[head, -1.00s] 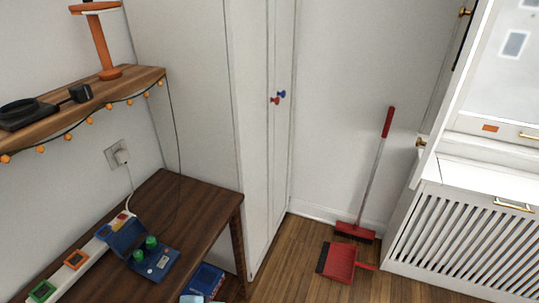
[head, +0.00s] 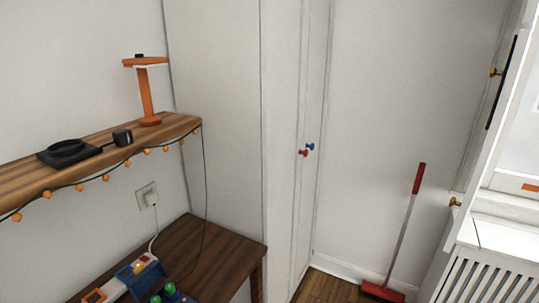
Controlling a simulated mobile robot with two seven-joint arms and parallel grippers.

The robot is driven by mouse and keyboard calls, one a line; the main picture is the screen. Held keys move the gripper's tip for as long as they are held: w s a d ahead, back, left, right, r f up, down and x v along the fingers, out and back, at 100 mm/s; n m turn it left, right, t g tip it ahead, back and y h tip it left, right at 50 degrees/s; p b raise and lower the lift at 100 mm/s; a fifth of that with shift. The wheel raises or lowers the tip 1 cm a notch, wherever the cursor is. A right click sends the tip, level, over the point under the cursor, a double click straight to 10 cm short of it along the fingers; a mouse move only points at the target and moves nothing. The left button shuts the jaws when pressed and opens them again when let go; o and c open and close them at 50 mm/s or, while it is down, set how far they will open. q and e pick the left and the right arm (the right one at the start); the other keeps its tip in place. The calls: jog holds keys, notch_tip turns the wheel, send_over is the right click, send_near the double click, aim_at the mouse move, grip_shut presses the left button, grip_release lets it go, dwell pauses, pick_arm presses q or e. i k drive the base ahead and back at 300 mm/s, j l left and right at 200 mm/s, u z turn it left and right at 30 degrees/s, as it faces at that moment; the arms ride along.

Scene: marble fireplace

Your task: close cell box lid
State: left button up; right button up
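What looks like the cell box is a blue box (head: 172,293) on the dark wooden table at the bottom of the head view. Two green knob-like parts stand in it. Most of the box is cut off by the lower edge of the picture, so I cannot tell how its lid stands. Neither of my grippers is in view.
The dark wooden table (head: 215,252) stands against the wall, with a power strip (head: 118,288) beside the box. A wooden shelf (head: 150,138) with string lights hangs above. A white cabinet (head: 285,120) is beside the table. A red broom (head: 405,230) leans at the right.

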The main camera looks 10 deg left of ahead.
aim_at(145, 278)
jog(key=i+l, duration=0.85)
jog(key=i, duration=0.25)
jog(key=u, duration=2.8)
